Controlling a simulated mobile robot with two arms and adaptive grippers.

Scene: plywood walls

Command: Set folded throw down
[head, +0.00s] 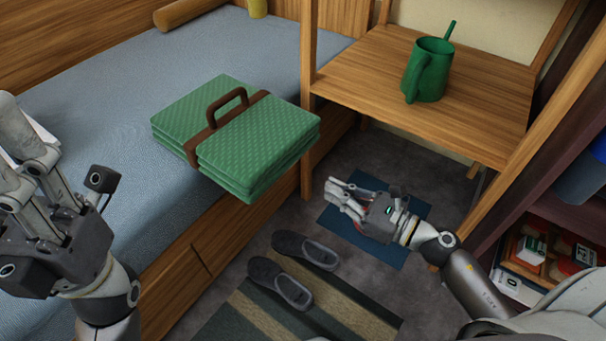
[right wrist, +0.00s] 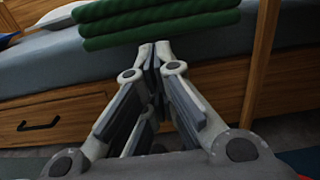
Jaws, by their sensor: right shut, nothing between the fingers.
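The folded throw (head: 252,135) is a green, stacked bundle with a brown strap and carry handle. It lies at the front edge of the blue-grey bed (head: 120,110), its near corner jutting past the edge. Its green layers also show at the top of the right wrist view (right wrist: 160,22). My right gripper (head: 334,190) is shut and empty, lower than the throw and to its right, apart from it. In the right wrist view its fingertips (right wrist: 154,48) meet just below the throw in the picture. My left gripper (head: 22,150) is at the left, away from the throw; its finger opening is unclear.
A wooden desk (head: 470,110) with a green mug (head: 428,72) stands at the right, beside a wooden post (head: 308,70). Grey slippers (head: 280,283), a striped rug (head: 300,315) and a blue mat (head: 402,255) lie on the floor. The bed has free room left of the throw.

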